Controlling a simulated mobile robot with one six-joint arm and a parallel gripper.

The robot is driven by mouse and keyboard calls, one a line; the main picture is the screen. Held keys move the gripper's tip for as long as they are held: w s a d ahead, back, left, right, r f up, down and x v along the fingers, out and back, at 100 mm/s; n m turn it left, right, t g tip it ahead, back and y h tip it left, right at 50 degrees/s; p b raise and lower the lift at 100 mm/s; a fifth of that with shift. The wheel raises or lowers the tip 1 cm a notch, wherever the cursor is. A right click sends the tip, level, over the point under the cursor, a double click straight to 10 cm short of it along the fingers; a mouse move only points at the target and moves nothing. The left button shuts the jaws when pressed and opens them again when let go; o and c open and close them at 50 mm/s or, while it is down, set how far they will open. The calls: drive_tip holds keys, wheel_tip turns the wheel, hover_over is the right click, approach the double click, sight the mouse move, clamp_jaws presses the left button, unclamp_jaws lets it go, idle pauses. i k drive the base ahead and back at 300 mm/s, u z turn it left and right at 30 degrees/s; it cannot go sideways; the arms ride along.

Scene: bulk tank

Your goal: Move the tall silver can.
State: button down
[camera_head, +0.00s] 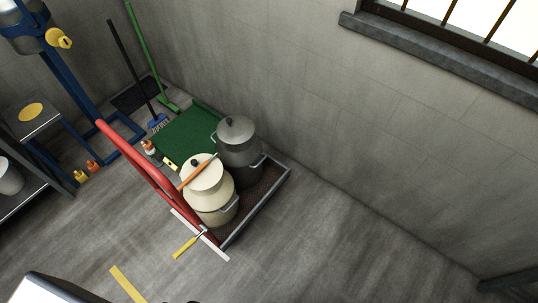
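The tall silver can (239,154) is a grey metal milk can with a domed lid, a dark knob and side handles. It stands upright on a low trolley (275,187) with a grey rim and a red handle. A cream can (211,204) stands close in front of it and hides part of its lower left side. My gripper is not in view.
An orange-handled tool (196,173) crosses the cream can. A yellow-handled squeegee (187,246) is at the trolley's front. Blue frames stand left. Floor to the right is clear.

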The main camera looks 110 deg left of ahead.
sight(244, 161)
drive_tip(key=u, duration=0.1)
drive_tip(key=i, duration=0.3)
drive_tip(key=u, duration=0.35)
drive_tip(key=k, duration=0.2)
drive_tip(key=u, duration=2.85)
drive_tip(key=k, duration=0.25)
drive_tip(key=u, duration=1.5)
